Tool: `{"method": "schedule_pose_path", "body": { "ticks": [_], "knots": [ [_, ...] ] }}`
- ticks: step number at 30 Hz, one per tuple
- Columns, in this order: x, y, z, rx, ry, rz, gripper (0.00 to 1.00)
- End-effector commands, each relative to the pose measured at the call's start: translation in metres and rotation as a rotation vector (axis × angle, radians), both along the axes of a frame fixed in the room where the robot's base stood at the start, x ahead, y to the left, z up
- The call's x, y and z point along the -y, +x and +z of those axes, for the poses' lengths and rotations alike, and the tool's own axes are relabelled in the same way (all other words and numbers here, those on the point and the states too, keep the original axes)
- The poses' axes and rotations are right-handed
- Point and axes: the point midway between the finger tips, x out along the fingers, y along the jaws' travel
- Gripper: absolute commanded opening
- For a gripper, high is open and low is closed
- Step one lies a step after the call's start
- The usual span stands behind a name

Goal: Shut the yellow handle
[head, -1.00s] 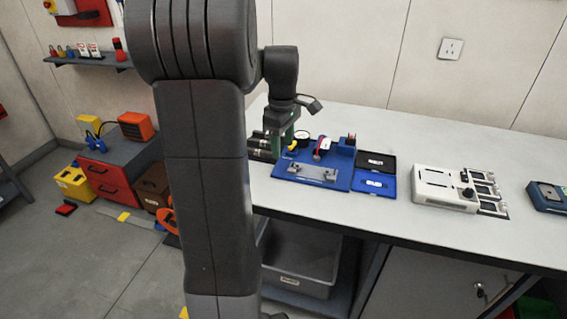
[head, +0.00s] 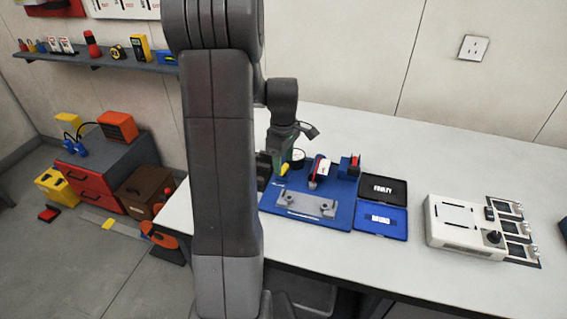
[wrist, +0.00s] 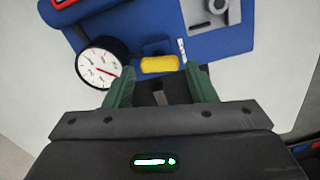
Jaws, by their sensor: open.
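The yellow handle (head: 284,169) is on the left side of a blue fixture board (head: 338,220) on the bench. In the wrist view the yellow handle (wrist: 160,65) lies crosswise just beyond and between the green fingertips of my gripper (wrist: 157,80). My gripper is open with nothing between its fingers. In the head view my gripper (head: 277,160) hangs over the board's left edge, partly hidden by my arm. Whether a finger touches the handle cannot be told.
A round gauge (wrist: 101,67) stands close left of the handle in the wrist view. A grey metal bracket (head: 306,204) lies on the board. A tray marked FAULTY (head: 405,190) and a white device (head: 465,245) stand to the right. The bench (head: 410,145) behind is clear.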

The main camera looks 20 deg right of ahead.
Motion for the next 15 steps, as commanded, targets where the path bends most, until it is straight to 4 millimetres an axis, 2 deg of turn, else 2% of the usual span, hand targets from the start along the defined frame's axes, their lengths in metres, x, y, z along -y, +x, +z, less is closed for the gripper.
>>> {"method": "schedule_pose_path", "body": {
  "ticks": [6, 15],
  "knots": [
    [0.0, 0.0, -0.017, 0.0, 0.0, 0.0, 0.51],
    [0.0, 0.0, -0.019, 0.0, 0.0, 0.0, 0.49]
  ]
}}
